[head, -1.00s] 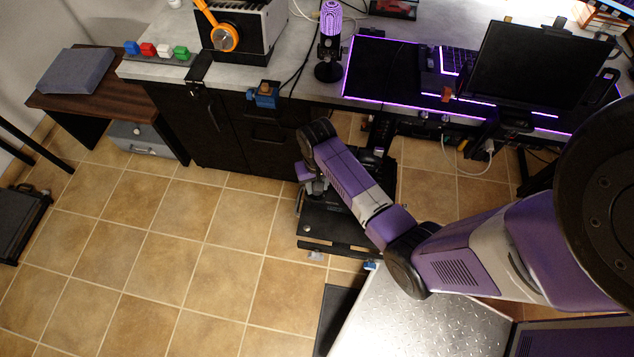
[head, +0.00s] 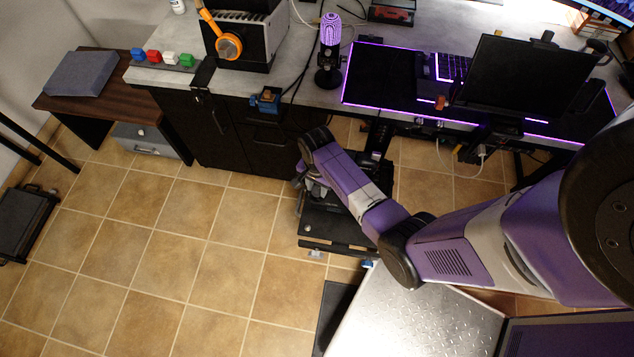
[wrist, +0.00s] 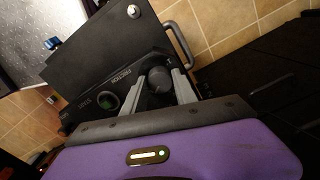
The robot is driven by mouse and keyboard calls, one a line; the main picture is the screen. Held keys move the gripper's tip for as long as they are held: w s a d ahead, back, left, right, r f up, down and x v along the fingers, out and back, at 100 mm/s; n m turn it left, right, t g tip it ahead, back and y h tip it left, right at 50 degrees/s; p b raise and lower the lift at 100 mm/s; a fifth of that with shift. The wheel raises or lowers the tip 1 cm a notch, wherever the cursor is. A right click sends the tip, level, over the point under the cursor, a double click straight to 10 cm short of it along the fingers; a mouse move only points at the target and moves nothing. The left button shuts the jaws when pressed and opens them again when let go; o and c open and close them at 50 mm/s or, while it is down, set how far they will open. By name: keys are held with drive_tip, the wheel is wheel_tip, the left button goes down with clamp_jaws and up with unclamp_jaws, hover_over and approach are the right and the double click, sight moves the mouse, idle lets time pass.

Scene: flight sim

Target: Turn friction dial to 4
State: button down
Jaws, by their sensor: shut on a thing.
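The friction dial (wrist: 159,77) is a round black knob on a dark panel (wrist: 120,45) in the wrist view. The word FRICTION is printed on the panel beside it. My gripper (wrist: 161,84) has its two grey fingers on either side of the knob and is shut on it. The scale numbers around the dial cannot be read, so its setting cannot be told. In the head view, my purple arm reaches down to the black stand (head: 335,222); the dial is hidden there and my gripper is mostly hidden behind the arm.
A round part with a green glow (wrist: 106,100) sits on the panel near the dial. A metal handle (wrist: 178,42) stands at the panel's edge. The desk (head: 300,92) with a microphone (head: 330,50) and monitor (head: 520,75) lies behind. Tiled floor (head: 160,255) is open at the left.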

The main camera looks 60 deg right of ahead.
sight(317, 189)
drive_tip(key=shift+d+m, duration=0.1)
drive_tip(key=shift+m, duration=0.3)
drive_tip(key=c, duration=1)
unclamp_jaws()
drive_tip(key=shift+r, duration=0.1)
wheel_tip(317, 189, up, 8)
drive_tip(key=shift+f+p, duration=0.2)
drive_tip(key=shift+p, duration=0.3)
